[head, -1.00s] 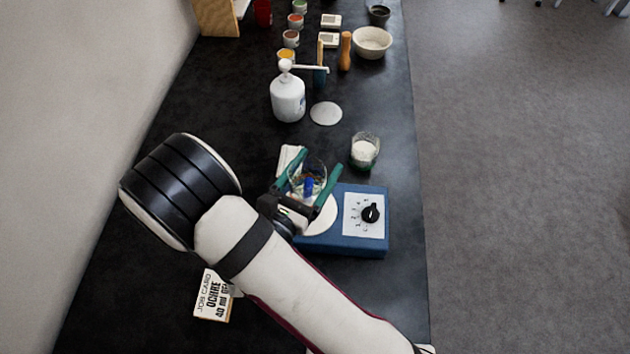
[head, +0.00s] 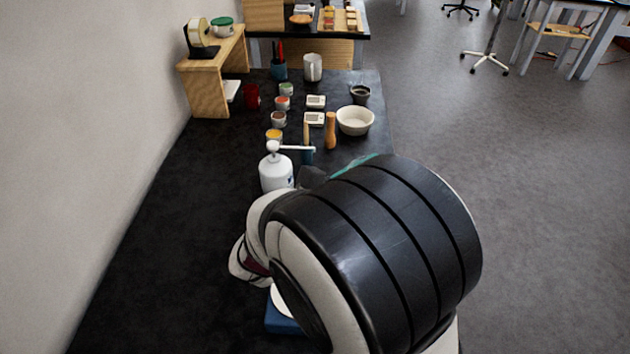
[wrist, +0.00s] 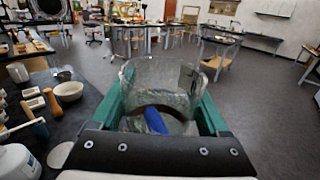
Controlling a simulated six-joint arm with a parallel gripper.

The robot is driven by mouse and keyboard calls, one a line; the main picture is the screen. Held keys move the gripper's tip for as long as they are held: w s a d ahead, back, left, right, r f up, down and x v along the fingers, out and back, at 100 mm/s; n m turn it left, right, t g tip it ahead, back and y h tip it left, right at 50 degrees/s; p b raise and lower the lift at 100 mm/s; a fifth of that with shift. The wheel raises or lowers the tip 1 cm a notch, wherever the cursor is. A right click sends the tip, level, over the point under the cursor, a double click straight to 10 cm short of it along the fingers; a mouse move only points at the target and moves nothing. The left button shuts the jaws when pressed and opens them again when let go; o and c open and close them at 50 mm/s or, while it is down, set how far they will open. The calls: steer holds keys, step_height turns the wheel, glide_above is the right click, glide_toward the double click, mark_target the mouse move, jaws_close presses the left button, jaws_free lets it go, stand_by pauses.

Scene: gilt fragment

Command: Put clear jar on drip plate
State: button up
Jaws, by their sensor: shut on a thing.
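The clear jar (wrist: 160,78) is between the green fingers of my gripper (wrist: 160,108) in the wrist view, with something blue visible in or through it. The gripper is shut on the jar, which looks roughly upright. A flat white disc, likely the drip plate (wrist: 60,155), lies on the dark bench at lower left in the wrist view, and the jar is to its right in that picture. In the head view my arm hides the jar, the disc and most of the gripper; only a bit of green finger shows.
A white pump bottle (head: 276,172) stands on the bench left of my arm. Beyond are a wooden pestle (head: 331,130), a pale bowl (head: 355,120) and several small paint pots. A blue device (head: 282,318) shows partly below my arm. The bench's right edge drops to open floor.

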steer(key=w+a+f+n+t+y, duration=0.25)
steer(key=w+f, duration=0.45)
steer(key=w, duration=0.4)
steer(key=w+a+f+n+t+y, duration=0.1)
steer(key=w+a+f+y, duration=0.15)
steer(key=w+f, duration=0.55)
steer(key=w+a+f+n+t+y, duration=0.1)
steer(key=w+a+f+n, duration=0.3)
steer(key=w, duration=0.9)
steer(key=f, duration=0.2)
steer(key=f+m, duration=0.1)
steer(key=f, duration=0.2)
steer(key=d+f+m, duration=0.1)
steer(key=f, duration=0.2)
steer(key=shift+s+f+m+y, duration=0.15)
steer(key=shift+f+m+y, duration=0.05)
steer(key=shift+m+y, duration=0.1)
steer(key=shift+f, duration=0.15)
steer(key=o, duration=1.5)
